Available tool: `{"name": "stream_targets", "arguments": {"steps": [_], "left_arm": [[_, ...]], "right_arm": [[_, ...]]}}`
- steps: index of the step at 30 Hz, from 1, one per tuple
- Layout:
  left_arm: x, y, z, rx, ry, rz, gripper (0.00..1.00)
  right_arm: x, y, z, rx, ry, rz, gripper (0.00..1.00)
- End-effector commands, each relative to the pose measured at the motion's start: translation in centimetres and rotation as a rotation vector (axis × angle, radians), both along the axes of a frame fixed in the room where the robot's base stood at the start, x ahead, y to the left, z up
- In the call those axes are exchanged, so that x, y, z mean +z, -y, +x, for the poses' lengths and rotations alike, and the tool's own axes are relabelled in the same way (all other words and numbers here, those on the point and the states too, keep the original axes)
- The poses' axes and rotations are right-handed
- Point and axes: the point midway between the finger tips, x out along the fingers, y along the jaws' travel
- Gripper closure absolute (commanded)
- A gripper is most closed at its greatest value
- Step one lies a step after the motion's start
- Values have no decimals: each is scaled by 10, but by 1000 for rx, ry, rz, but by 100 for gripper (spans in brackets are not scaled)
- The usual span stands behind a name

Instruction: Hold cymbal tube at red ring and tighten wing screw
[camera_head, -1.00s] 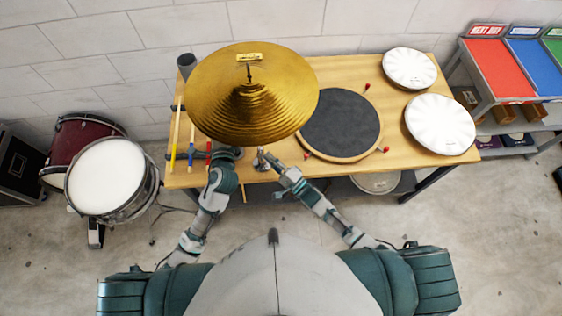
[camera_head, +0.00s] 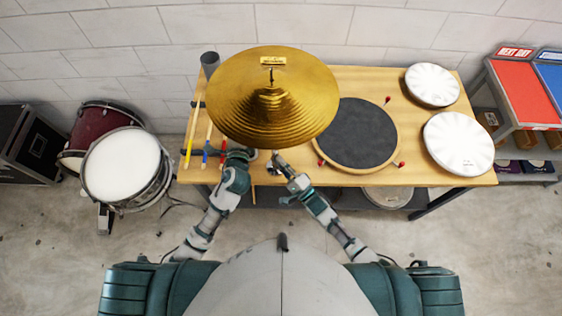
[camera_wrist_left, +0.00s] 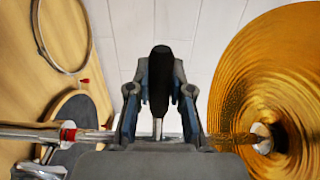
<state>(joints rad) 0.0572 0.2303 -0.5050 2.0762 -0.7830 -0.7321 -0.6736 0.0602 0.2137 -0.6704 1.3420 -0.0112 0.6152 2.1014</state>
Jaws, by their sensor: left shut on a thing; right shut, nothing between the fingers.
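The gold cymbal (camera_head: 300,105) sits at the left of the bench and hides most of its stand in the head view. In the left wrist view the cymbal (camera_wrist_left: 285,45) is at the right, with a metal tube (camera_wrist_left: 25,132) running across toward it. A red ring (camera_wrist_left: 68,133) is on the tube, left of my left gripper (camera_wrist_left: 160,85). I cannot make out the wing screw.
The wooden bench (camera_head: 345,82) carries a dark round pad (camera_head: 355,133), two white drumheads (camera_head: 458,143) and drumsticks (camera_head: 190,135) at the left. Drums (camera_head: 122,163) stand on the floor at left. A rack with a red panel (camera_head: 522,92) is at right.

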Motion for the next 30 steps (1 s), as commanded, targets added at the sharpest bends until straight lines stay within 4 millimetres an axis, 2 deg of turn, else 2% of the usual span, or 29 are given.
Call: {"name": "stream_targets", "arguments": {"steps": [1,11,27,30], "left_arm": [[5,-1,1,1,11,0,100],[5,-1,1,1,11,0,100],[5,-1,1,1,10,0,100],[5,-1,1,1,10,0,100]], "right_arm": [[1,-1,0,1,1,8,100],[-2,-4,0,0,0,106,100],[-7,-21,1,-4,-1,575,100],[-7,-24,0,-3,1,612,100]]}}
